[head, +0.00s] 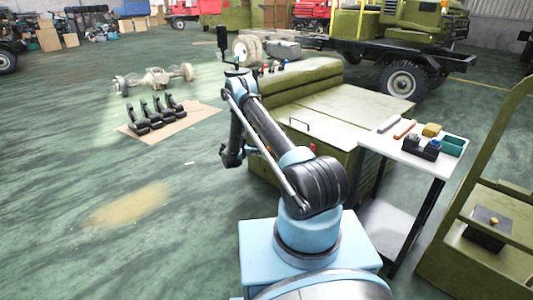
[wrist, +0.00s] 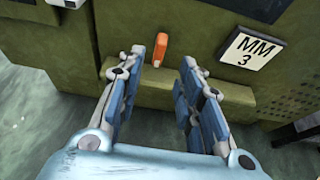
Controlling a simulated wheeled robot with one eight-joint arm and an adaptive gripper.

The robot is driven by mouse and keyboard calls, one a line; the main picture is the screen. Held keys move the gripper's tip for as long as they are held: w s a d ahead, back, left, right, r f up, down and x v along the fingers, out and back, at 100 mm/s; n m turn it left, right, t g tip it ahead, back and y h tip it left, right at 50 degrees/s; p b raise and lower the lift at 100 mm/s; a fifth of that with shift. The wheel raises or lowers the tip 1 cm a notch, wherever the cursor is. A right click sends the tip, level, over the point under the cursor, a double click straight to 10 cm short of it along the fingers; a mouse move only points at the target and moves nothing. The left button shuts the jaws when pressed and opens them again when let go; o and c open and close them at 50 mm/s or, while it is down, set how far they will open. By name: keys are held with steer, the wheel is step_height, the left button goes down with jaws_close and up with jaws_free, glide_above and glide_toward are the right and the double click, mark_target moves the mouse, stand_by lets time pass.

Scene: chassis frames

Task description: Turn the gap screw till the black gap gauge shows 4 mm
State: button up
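My gripper (wrist: 162,66) is open in the wrist view, with its two blue-padded fingers apart and nothing held between them. Beyond the fingertips, an upright orange piece (wrist: 161,48) sits against the olive-green panel (wrist: 207,25). It shows in the gap between the fingers and appears clear of both. I cannot tell for certain that it is the gap screw. A black-edged white plate (wrist: 250,52) right of the fingers reads "MM 3"; it looks like the gap gauge. In the head view, my gripper is mostly hidden at the arm's lower end, beside the green cabinet.
A green ledge (wrist: 235,94) runs across the panel behind the fingers. In the head view, a white-topped side table (head: 408,150) with small items stands right of the green cabinet (head: 345,112). Black parts on a mat (head: 190,117) lie at left.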

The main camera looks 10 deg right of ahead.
steer(key=x, duration=0.9)
steer(key=shift+r, duration=0.15)
jaws_close()
